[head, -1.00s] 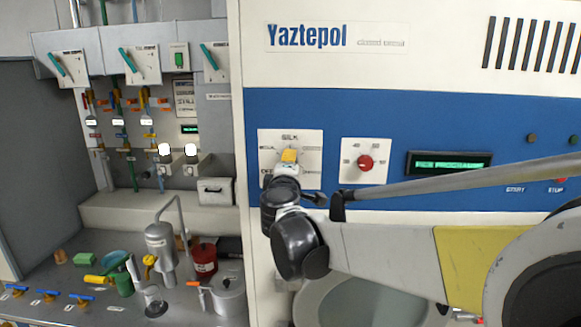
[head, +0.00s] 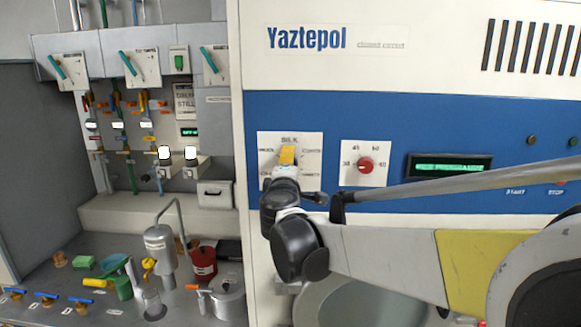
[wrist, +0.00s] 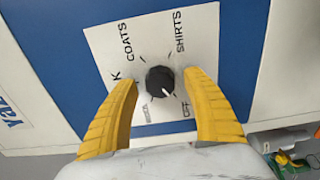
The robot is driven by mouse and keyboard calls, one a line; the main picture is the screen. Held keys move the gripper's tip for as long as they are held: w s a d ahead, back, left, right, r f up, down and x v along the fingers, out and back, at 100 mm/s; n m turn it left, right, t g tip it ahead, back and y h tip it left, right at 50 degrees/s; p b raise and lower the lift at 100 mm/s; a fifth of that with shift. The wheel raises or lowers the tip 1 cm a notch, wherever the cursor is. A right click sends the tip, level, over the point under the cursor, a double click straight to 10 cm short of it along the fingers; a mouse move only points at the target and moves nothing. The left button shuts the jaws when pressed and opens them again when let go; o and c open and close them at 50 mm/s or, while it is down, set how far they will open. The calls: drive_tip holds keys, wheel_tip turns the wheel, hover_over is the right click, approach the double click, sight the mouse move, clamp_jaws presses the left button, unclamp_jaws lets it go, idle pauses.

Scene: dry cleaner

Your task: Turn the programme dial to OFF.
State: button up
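The programme dial (wrist: 160,81) is a round black knob with a white pointer mark, on a white label plate (wrist: 141,60) that also shows in the head view (head: 310,145). In the wrist view the pointer faces the lower edge, between the OFF label (wrist: 187,112) and the label to its left; I cannot tell that it is on either. My gripper (wrist: 160,78) is open, its two yellow fingers on either side of the dial with gaps to it. In the head view my gripper (head: 287,156) hides the dial.
A red knob (head: 365,164) on its own white plate is close right of the dial plate. A green display (head: 450,166) is further right on the blue panel. A worktop (head: 105,262) with a metal can, red pot and valves stands at left.

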drive_tip(key=s, duration=1.2)
drive_tip(key=shift+a, duration=0.25)
